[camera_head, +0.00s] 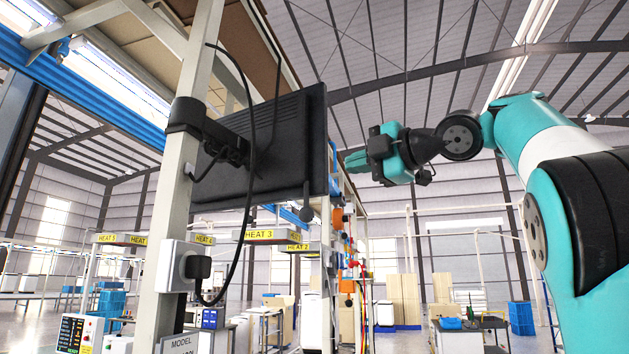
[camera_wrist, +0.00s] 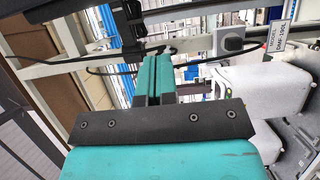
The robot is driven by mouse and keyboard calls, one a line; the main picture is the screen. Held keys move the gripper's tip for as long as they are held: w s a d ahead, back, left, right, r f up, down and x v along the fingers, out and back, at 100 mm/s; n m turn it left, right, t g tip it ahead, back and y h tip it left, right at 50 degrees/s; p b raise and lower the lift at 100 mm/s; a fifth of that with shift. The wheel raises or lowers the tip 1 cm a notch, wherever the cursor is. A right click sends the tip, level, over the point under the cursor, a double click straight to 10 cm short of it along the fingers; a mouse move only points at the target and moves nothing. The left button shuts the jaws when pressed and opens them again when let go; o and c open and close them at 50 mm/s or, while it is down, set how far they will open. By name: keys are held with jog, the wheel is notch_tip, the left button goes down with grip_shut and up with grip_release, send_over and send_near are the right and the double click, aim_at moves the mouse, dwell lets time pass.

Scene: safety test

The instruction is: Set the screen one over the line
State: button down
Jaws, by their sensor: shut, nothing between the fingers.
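A black screen (camera_head: 265,150) is seen from behind and the side in the head view, fixed by a black bracket (camera_head: 205,135) to a pale upright post (camera_head: 172,225). Its display face is hidden. My gripper (camera_head: 350,162) is to the right of the screen, its fingers pointing left toward the screen's right edge. A narrow gap shows between them in the picture; the true distance is unclear. In the wrist view my gripper's teal fingers (camera_wrist: 154,62) are together, with nothing seen between them. I cannot single out which part is the line.
A grey socket box (camera_head: 182,268) with a plug and hanging black cable (camera_head: 243,240) is on the post. Yellow HEAT signs (camera_head: 272,235) hang behind. A control box with a lit display (camera_head: 78,334) stands at lower left. Blue crates (camera_head: 521,318) stand far right.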

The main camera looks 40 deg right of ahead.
aim_at(314, 182)
jog(key=p+x, duration=0.1)
jog(key=x, duration=0.3)
jog(key=d+p+x, duration=0.1)
jog(key=p+x, duration=0.1)
jog(key=x, duration=0.2)
jog(key=d+p+x, duration=0.1)
jog(key=p+x, duration=0.1)
jog(key=x, duration=0.2)
jog(key=shift+w+d+r, duration=0.15)
jog(key=shift+w+r, duration=0.1)
jog(key=shift+w+d+f, duration=0.15)
jog(key=shift+w+d, duration=0.05)
jog(key=shift+w, duration=0.25)
